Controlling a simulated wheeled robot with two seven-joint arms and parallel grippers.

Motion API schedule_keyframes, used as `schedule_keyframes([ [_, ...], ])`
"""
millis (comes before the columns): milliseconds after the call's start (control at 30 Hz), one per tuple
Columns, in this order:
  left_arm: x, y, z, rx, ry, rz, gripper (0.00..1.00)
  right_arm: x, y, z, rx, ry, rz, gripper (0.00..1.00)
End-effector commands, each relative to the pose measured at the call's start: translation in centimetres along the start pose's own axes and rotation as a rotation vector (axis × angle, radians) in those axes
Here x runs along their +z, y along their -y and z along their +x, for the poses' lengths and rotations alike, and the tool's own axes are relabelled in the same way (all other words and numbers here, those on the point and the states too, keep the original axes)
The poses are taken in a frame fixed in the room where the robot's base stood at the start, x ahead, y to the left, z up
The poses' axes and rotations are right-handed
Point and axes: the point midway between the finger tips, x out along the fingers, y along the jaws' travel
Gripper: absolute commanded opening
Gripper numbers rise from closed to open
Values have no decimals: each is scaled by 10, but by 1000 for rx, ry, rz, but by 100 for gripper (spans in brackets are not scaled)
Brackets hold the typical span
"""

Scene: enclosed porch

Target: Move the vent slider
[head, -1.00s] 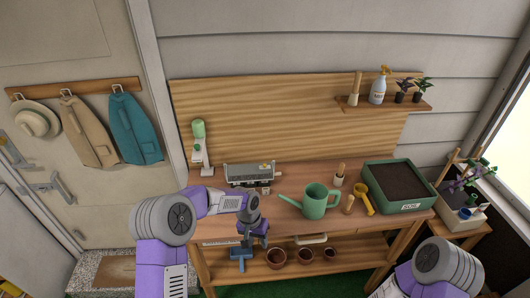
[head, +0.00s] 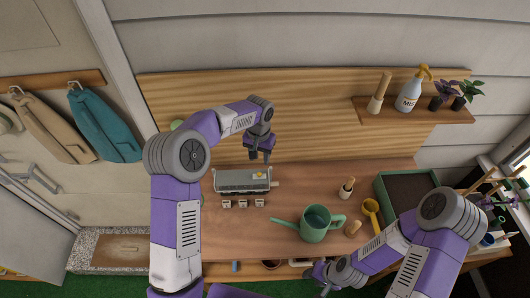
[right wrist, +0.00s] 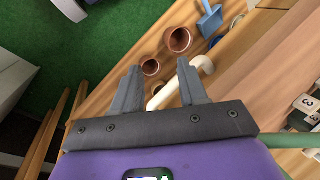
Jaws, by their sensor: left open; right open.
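A long grey box with a pale lid (head: 243,181) sits on the wooden bench. A small yellow piece (head: 260,175) is on its top toward the right; I cannot tell for sure whether it is the vent slider. My left gripper (head: 260,157) is open and empty, just above and behind the box's right half, apart from it. My right gripper (head: 322,282) is low at the bench's front edge, far from the box. In the right wrist view the right gripper (right wrist: 158,72) is open with nothing between its fingers.
Several small numbered blocks (head: 243,204) stand in front of the box. A green watering can (head: 314,224), a yellow scoop (head: 371,212) and a green soil tray (head: 381,187) are to the right. Terracotta pots (right wrist: 180,40) sit on the lower shelf.

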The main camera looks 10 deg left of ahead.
Motion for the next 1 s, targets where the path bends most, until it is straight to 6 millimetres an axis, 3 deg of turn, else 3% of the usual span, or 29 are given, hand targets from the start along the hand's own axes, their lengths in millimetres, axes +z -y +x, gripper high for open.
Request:
schedule_keyframes([
  [500,0,0,67,1,2,1,43,1,2,-6,0,2,1,43],
  [867,0,0,75,1,0,0,43,1,2,-7,0,2,0,43],
  [1000,0,0,74,1,0,0,26,1,2,-7,0,2,0,43],
])
